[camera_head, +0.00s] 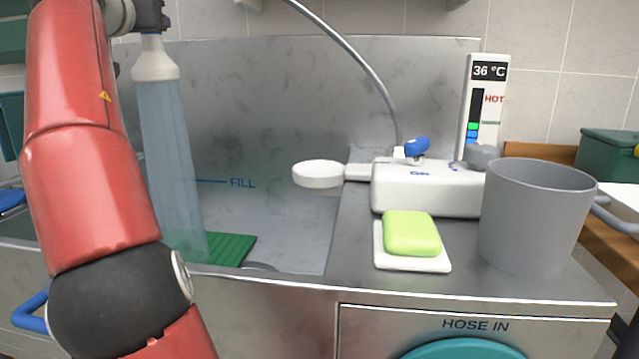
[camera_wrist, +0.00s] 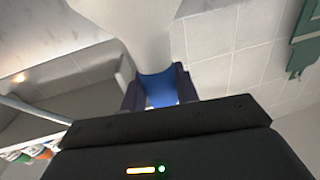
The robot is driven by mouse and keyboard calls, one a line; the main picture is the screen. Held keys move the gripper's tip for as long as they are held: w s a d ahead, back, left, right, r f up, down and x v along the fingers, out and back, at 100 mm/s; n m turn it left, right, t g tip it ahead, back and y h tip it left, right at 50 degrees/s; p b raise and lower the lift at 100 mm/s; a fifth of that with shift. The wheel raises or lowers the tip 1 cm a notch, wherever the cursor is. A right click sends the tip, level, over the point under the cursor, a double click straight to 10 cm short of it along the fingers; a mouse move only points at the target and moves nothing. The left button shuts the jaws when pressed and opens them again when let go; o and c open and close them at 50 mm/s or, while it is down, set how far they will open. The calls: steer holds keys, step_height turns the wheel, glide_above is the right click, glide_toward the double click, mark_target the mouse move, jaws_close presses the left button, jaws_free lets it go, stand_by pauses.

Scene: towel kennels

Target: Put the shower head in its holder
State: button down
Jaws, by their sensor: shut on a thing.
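The white shower head (camera_head: 155,62) hangs nozzle-down above the left part of the steel tub, with a wide stream of water (camera_head: 172,150) running from it. My gripper (camera_wrist: 160,92) is shut on the shower head's blue grip part (camera_wrist: 159,88), with the white body (camera_wrist: 135,30) just beyond the fingers in the wrist view. In the head view my gripper is mostly cut off at the top edge. A grey hose (camera_head: 362,65) arches up from the tap unit and leaves the picture. The holder cannot be made out surely; small grey pieces show at the top edge.
A white tap unit (camera_head: 425,190) with a blue knob (camera_head: 416,147) and a round white end piece (camera_head: 320,175) sits on the ledge. Green soap (camera_head: 411,232), a grey cup (camera_head: 535,215) and a 36 °C display (camera_head: 489,71) are nearby. A green mat (camera_head: 232,248) lies in the tub.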

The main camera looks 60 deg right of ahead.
steer(key=shift+s+d, duration=0.3)
steer(key=shift+s, duration=0.25)
steer(key=shift+s+d, duration=0.25)
steer(key=shift+s, duration=0.3)
steer(key=s+d+b, duration=0.1)
steer(key=s+d, duration=0.5)
steer(key=s, duration=0.6)
steer(key=shift+d+b, duration=0.25)
steer(key=shift+b, duration=0.05)
steer(key=s+d+p, duration=0.5)
steer(key=s+d, duration=0.1)
steer(key=s, duration=0.6)
steer(key=shift+d, duration=0.25)
steer(key=f+b, duration=0.1)
steer(key=f, duration=0.1)
steer(key=f+b, duration=0.4)
steer(key=shift+s+a, duration=0.2)
steer(key=shift+s, duration=0.1)
